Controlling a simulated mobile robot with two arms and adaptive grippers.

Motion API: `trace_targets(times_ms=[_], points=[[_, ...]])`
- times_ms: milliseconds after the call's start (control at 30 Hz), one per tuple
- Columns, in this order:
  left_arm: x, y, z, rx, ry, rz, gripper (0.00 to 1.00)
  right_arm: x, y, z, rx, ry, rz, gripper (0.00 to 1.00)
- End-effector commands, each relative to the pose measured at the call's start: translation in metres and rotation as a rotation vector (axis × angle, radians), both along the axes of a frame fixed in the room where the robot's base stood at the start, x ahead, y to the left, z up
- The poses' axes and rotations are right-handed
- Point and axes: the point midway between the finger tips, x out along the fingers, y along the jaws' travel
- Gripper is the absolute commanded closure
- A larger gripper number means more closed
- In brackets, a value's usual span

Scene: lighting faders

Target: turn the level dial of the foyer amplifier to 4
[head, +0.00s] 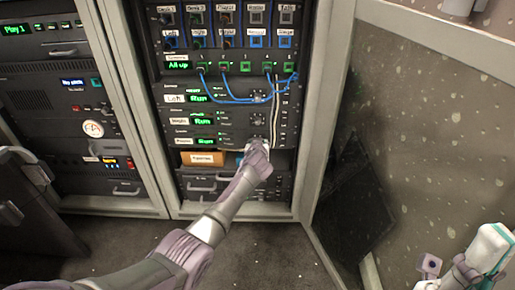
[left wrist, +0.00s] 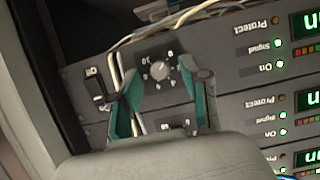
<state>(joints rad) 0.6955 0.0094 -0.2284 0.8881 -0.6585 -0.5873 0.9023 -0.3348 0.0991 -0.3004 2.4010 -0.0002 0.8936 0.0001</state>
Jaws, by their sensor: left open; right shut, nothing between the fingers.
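The lowest of three stacked amplifiers (head: 203,141) in the right-hand rack shows a green "Run" display; its label is too small to read surely. My left gripper (head: 258,145) is at the right part of this amplifier and covers its dial in the head view. In the left wrist view, which is upside down, a grey round dial (left wrist: 160,71) with a ring of marks appears between the open, teal-lined fingers of my left gripper (left wrist: 165,83). I cannot tell whether the fingers touch it or what number it points to. My right gripper (head: 490,246) is shut and empty at the lower right.
A black switch (left wrist: 95,88) and loose pale cables (left wrist: 140,38) are close to the left fingers. Blue patch cables (head: 237,100) hang above the amplifiers. An orange-brown box (head: 203,158) is on the shelf below. An open rack door (head: 410,130) stands at the right.

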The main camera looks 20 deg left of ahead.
Motion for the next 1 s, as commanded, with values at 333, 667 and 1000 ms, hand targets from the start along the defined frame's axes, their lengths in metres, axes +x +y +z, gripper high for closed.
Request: trace_targets(times_ms=[333,667,1000], points=[[0.0027,0.001,-0.0004,0.0,0.0,0.0,0.54,0.0001,0.0001,-0.001,-0.001,0.0,0.0,1.0],[0.0025,0.0009,-0.0007,0.0,0.0,0.0,1.0,0.0002,0.0001,-0.001,0.0,0.0,0.0,1.0],[0.0026,0.0002,-0.0022,0.035,0.011,0.001,1.0,0.0017,0.0005,-0.0049,-0.002,0.004,0.0,1.0]])
